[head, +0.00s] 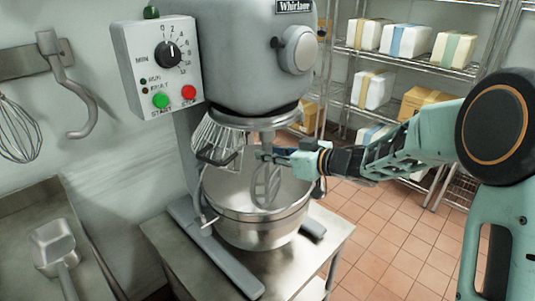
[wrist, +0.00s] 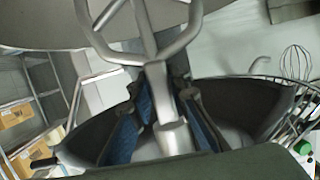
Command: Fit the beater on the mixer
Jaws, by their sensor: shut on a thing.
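The grey mixer (head: 243,65) stands at the middle of the head view, with its steel bowl (head: 258,226) below the mixer head. The flat metal beater (head: 267,186) hangs upright, loop down, above and partly inside the bowl opening. My gripper (head: 268,155) reaches in from the right and is shut on the beater's shank, just under the mixer's drive shaft (head: 267,137). In the wrist view the blue-padded fingers close around the beater's shank (wrist: 170,135). The fingers hide the top of the shank in the head view, so I cannot tell whether it touches the shaft.
The wire bowl guard (head: 217,137) stands left of the beater. A control box (head: 160,65) is on the mixer's left. A dough hook (head: 72,92) and a whisk (head: 18,130) hang on the left wall. Racks with packages (head: 408,40) stand behind; tiled floor is clear at right.

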